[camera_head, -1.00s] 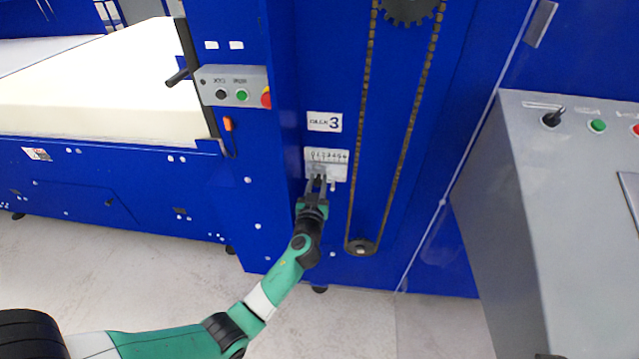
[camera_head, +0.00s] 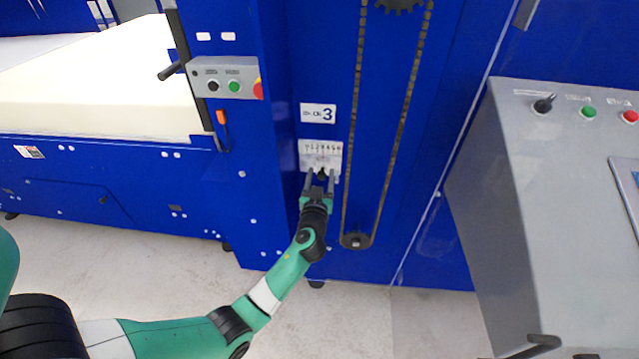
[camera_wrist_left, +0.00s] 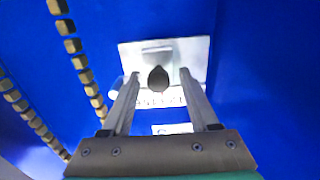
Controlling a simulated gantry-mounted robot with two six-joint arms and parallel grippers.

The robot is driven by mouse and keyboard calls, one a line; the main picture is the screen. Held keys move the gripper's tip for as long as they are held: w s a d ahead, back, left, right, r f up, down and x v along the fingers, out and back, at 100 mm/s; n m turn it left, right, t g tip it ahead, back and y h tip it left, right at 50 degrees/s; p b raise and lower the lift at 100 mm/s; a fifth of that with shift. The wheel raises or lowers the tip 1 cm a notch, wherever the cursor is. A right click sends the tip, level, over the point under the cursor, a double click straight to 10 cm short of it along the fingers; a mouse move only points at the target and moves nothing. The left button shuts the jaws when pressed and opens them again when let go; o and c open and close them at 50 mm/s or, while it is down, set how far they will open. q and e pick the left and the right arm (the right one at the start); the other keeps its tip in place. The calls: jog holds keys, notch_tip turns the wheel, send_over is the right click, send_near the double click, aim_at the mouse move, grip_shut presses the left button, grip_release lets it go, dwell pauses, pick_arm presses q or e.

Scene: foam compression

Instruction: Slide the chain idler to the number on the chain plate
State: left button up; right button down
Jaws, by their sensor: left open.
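The chain plate (camera_head: 333,149) is a small white plate with a row of numbers, fixed to the blue machine front. A sign (camera_head: 318,114) with a large 3 is above it. The chain idler, a dark knob (camera_wrist_left: 158,80), stands out from the plate in the left wrist view. My left gripper (camera_head: 321,174) is at the plate's lower part, its fingers open. In the left wrist view the fingers (camera_wrist_left: 160,76) are spread on both sides of the knob, with visible gaps. The exact number at the knob is too small to read. My right gripper is not in view.
A chain (camera_head: 404,110) on sprockets runs just right of the plate. A grey console (camera_head: 530,200) stands on the right. Floor below is clear.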

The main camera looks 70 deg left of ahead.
pick_arm(q)
jog(key=p+v, duration=0.1)
jog(key=v, duration=1)
jog(key=shift+d, duration=0.1)
